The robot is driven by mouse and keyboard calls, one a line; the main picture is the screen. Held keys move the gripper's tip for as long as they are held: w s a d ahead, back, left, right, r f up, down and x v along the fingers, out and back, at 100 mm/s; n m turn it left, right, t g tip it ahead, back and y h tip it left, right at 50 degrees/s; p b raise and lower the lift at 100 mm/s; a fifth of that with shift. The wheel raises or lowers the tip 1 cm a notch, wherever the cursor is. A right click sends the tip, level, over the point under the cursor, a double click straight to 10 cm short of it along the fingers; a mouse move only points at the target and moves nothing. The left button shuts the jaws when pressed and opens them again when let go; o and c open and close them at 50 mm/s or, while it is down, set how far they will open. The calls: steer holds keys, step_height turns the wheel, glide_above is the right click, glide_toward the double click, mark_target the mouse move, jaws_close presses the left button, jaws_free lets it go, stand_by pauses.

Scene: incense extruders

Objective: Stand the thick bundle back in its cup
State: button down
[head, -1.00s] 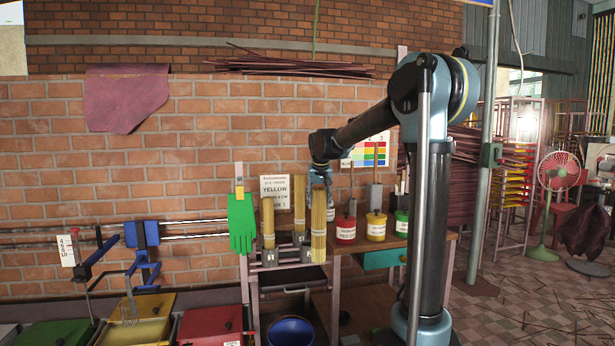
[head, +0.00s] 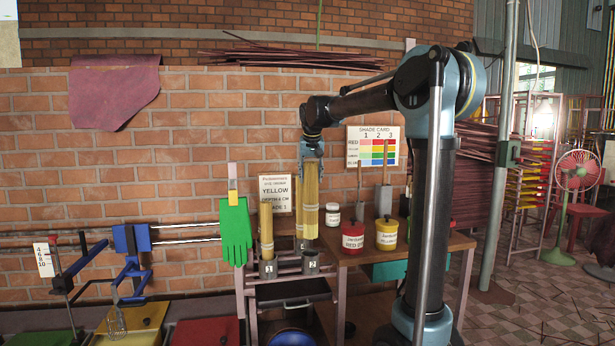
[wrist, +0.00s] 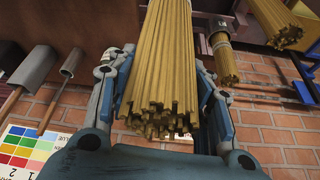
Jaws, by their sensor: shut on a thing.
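My gripper (head: 311,158) is shut on the thick bundle (head: 310,205) of yellow sticks and holds it upright. In the wrist view, the bundle (wrist: 168,55) sits between the two fingers of my gripper (wrist: 162,88). The cup's inside is hidden.
A thinner yellow bundle (head: 266,232) stands in another grey cup (head: 268,269) to the left. Red (head: 353,235) and yellow (head: 387,235) pots stand on the table at right. A green glove (head: 236,232) hangs left.

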mark_target(311, 182)
steer(key=shift+w+d+f, duration=0.15)
steer(key=shift+w, duration=0.15)
steer(key=shift+a+f, duration=0.2)
steer(key=shift+f, duration=6.35)
steer(key=c, duration=0.7)
jaws_free()
steer(key=v, duration=1.2)
steer(key=shift+a, duration=0.1)
